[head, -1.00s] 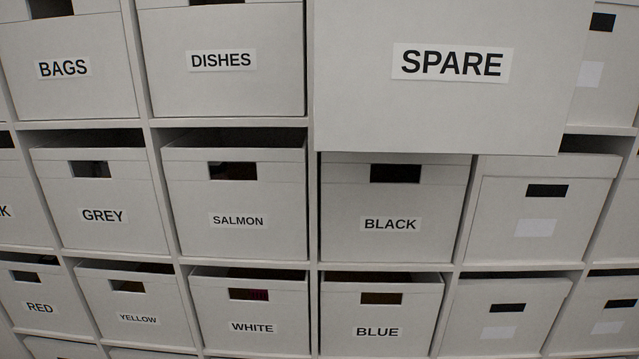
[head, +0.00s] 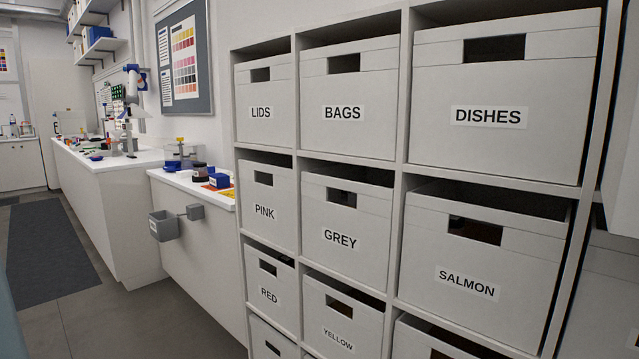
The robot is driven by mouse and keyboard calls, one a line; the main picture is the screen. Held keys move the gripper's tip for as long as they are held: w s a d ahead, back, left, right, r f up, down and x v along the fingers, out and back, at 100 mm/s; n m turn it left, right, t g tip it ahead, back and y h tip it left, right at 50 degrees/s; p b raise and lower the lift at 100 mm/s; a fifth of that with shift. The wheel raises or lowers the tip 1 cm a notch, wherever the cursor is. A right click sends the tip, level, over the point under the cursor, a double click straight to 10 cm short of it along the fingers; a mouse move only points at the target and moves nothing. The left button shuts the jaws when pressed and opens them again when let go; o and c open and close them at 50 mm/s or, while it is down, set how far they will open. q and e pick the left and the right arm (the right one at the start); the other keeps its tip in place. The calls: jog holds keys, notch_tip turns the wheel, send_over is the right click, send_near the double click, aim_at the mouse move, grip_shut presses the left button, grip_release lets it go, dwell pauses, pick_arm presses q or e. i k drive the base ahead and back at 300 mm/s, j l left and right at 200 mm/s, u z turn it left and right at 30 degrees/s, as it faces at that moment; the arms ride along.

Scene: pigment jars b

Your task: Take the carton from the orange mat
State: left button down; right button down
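An orange mat (head: 229,193) shows in part on the white counter just left of the shelf, far from me. A small blue open box (head: 219,181) stands at it; I cannot tell whether it is on the mat or beside it. I cannot make out a carton for sure at this distance. The shelf hides the right part of that counter. Neither of my grippers is in view.
A shelf of labelled white boxes fills the right, with the DISHES box (head: 508,105) and SALMON box (head: 470,262) nearest. A grey bin (head: 163,226) hangs on the counter (head: 188,183) front. Open floor (head: 150,315) and a dark floor mat (head: 50,260) lie at left.

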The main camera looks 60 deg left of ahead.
aim_at(220, 181)
jog(key=u, duration=2.35)
jog(key=i+j, duration=0.25)
jog(key=i, duration=0.2)
jog(key=i+j, duration=0.25)
jog(key=i, duration=0.2)
jog(key=z, duration=0.05)
